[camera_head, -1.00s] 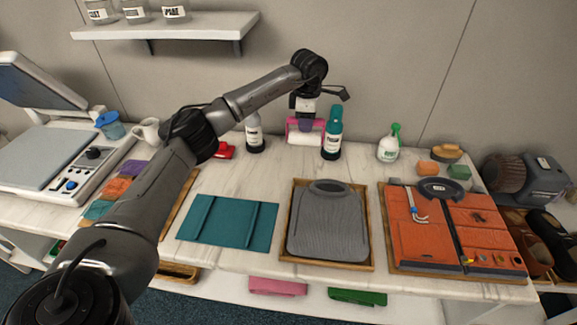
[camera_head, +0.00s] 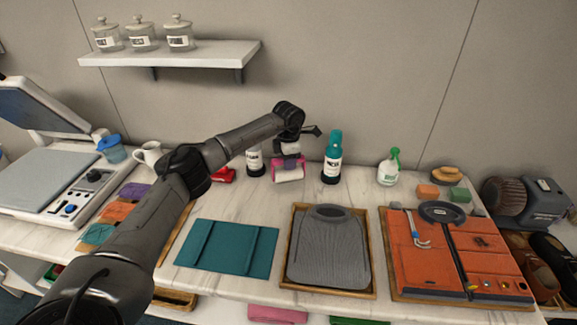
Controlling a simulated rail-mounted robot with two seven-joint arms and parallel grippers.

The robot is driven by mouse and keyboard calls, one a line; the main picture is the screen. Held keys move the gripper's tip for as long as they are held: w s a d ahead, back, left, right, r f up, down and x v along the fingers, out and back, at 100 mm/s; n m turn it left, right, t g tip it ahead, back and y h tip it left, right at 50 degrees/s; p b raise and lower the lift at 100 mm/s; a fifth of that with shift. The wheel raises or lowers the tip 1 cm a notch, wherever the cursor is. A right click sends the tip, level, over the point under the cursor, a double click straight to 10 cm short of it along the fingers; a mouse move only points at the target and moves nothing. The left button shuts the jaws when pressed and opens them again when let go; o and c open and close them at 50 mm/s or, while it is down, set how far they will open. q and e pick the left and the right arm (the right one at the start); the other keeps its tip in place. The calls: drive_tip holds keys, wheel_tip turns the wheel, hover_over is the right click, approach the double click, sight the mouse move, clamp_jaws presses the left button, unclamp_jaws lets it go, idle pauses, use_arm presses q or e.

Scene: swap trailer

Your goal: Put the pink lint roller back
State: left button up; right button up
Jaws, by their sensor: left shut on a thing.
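The pink lint roller (camera_head: 289,174), with a white roll and pink frame, is at the back of the white table in the head view. It lies between a white bottle with a black base (camera_head: 254,163) and a teal-capped bottle (camera_head: 332,160). My left gripper (camera_head: 287,159) comes down from above and is shut on the lint roller; the fingers are partly hidden by the wrist. The roller is at table level or just above it; I cannot tell if it touches. My right gripper is out of view.
A green-topped spray bottle (camera_head: 389,167) stands to the right. A red object (camera_head: 224,175) lies left of the white bottle. In front are a teal folded cloth (camera_head: 228,249), a wooden tray with a grey garment (camera_head: 328,248) and an orange panel (camera_head: 427,258). A shelf (camera_head: 178,54) hangs above.

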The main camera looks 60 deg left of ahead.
use_arm(q)
wheel_tip(320, 180, down, 2)
drive_tip(key=shift+f, duration=0.1)
drive_tip(key=shift+f, duration=0.15)
drive_tip(key=o, duration=0.8)
drive_tip(key=shift+o, duration=0.2)
wheel_tip(320, 180, up, 11)
drive_tip(key=shift+f+b, duration=0.1)
drive_tip(key=shift+b, duration=0.75)
drive_tip(key=shift+r, duration=0.7)
